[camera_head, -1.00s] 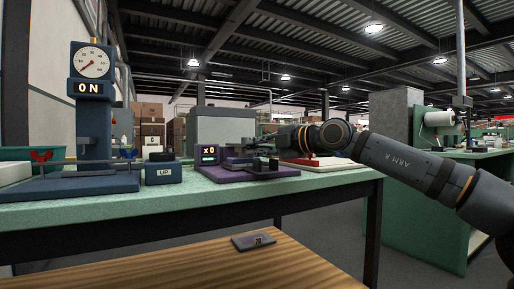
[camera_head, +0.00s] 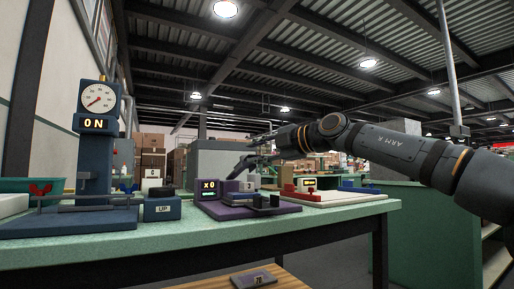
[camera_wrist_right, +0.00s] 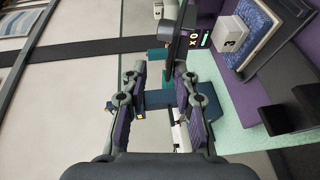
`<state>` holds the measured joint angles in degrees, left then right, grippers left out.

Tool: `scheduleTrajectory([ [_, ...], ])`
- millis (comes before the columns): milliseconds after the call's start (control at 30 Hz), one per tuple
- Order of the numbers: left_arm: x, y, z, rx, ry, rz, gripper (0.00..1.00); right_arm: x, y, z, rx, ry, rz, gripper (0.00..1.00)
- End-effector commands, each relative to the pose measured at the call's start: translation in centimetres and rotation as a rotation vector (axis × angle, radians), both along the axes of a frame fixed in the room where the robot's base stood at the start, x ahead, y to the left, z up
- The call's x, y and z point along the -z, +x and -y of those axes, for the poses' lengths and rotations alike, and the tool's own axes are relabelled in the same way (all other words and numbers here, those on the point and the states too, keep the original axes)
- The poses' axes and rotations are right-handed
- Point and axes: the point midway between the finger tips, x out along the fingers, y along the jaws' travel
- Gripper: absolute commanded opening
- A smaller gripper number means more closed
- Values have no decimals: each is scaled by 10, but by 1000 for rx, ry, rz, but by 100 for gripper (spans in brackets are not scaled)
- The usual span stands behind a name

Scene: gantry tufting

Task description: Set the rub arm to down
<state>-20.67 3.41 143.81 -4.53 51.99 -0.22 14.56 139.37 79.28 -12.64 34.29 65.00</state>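A dark blue box labelled UP (camera_head: 163,208), with a black round top, stands on the green bench. To its right is the purple-based unit (camera_head: 235,211) with a lit display reading x0 (camera_head: 209,188). In the right wrist view, the purple base (camera_wrist_right: 262,75) carries a block marked 3 (camera_wrist_right: 230,34), and a dark upright part (camera_wrist_right: 180,38) stands beside one fingertip. I cannot tell which part is the rub arm. My right gripper (camera_head: 243,166) is above the purple unit; the wrist view shows its fingers (camera_wrist_right: 158,78) apart with nothing held. My left gripper is not in view.
A white tray with red parts (camera_head: 335,197) lies right of the purple unit. A labelled plate (camera_head: 252,280) lies on the wooden shelf below.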

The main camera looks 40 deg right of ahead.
Motion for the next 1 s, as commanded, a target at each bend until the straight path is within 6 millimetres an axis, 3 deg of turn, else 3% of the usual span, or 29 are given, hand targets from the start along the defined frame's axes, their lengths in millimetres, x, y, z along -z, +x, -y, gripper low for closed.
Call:
scheduleTrajectory([
  [167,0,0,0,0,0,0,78,-16,0,0,0,0,1,28],
  [500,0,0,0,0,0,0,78,-18,-1,-1,-3,1,1,28],
  [1000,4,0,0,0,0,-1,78,-33,-37,7,-3,1,3,28],
])
